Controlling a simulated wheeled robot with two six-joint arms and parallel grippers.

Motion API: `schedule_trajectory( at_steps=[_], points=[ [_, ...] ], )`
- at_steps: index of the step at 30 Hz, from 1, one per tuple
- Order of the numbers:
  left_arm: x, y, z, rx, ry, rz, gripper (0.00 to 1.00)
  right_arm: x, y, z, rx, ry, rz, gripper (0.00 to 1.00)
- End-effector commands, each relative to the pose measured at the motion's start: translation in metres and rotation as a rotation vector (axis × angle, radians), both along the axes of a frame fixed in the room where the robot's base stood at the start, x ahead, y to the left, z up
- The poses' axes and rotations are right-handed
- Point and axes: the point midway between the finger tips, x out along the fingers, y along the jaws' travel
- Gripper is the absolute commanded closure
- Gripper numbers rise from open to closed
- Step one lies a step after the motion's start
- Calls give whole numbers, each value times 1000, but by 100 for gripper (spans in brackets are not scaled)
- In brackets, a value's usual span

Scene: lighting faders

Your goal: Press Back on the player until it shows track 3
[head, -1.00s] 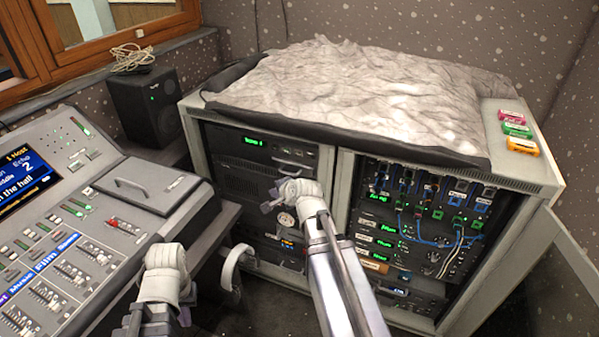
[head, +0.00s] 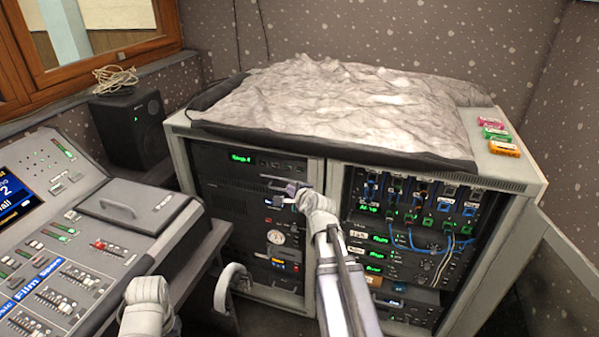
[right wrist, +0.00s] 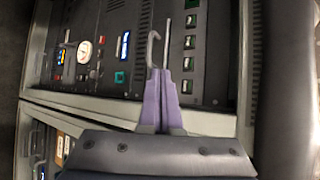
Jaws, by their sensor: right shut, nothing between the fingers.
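The player (head: 225,170) is the top dark unit in the left bay of the rack. Its small green display (head: 241,157) is lit, but its text is too small to read surely. My right gripper (head: 269,192) is shut and empty, in front of the rack just below the buttons. In the right wrist view its purple fingers (right wrist: 158,72) point beside the button row, apart from it. My left gripper is out of view.
A mixing desk (head: 60,240) stands at left, with a black speaker (head: 132,130) behind it. The right bay holds patch cables (head: 420,245). A crumpled grey cover (head: 340,105) and several coloured tags (head: 497,133) lie on the rack top.

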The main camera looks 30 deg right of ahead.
Motion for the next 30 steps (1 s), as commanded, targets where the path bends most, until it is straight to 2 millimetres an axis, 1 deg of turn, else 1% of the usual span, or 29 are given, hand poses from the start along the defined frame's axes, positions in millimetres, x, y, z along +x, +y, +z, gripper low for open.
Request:
schedule_trajectory(
  at_steps=[1,6,15,21,30],
  points=[
    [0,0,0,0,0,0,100,7,-7,0,1,0,-1,100],
    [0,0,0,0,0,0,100,23,-25,0,-1,-1,-1,100],
    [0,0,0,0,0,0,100,44,-49,0,0,1,2,100],
    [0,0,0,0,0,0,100,49,-57,0,0,1,0,100],
    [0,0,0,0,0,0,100,49,-58,0,-1,0,0,100]
  ],
)
